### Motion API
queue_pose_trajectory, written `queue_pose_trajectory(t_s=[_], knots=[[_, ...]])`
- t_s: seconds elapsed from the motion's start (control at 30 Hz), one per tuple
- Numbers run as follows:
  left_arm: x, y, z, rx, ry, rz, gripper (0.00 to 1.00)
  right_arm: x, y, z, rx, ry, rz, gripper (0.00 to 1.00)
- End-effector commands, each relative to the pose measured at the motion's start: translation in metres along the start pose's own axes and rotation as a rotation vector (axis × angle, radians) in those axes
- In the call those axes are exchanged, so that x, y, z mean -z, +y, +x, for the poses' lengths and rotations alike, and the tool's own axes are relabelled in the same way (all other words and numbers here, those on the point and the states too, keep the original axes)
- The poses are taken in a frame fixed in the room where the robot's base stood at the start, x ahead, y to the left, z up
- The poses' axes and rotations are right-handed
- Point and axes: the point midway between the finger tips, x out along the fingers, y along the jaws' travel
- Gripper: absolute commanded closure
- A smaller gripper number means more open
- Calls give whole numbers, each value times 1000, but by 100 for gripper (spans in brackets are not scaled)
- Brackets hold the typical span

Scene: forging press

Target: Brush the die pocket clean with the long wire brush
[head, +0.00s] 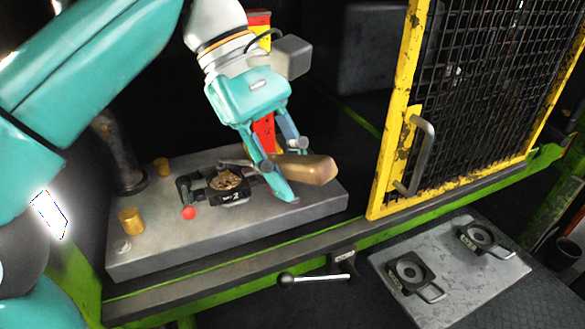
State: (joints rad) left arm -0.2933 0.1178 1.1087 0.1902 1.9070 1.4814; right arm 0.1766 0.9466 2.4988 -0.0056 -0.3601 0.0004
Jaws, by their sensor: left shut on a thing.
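The long wire brush has a wooden handle (308,168) that sticks out to the right of my left gripper (276,172). My left gripper is shut on the brush; its fingers hide part of it. The thin shank of the brush runs left from the fingers over the die. The dark die (230,196) sits on the grey press bed, and its round pocket (226,181) shows a brownish, rough surface. The brush end is at the pocket's upper edge; I cannot tell whether it touches. My right gripper is not in view.
Brass posts (131,221) and a dark column stand on the left of the bed (150,258). A red ball knob (189,213) is in front of the die. A yellow mesh guard (392,130) stands right. Two other dies (409,275) lie on a lower plate. A lever (310,279) projects from the front edge.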

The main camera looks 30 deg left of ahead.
Motion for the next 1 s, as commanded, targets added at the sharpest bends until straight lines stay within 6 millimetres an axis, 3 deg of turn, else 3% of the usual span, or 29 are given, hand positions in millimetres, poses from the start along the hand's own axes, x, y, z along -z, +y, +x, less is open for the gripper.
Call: queue_pose_trajectory(t_s=[1.0], knots=[[7,-3,12,-2,0,0,100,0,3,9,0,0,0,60]])
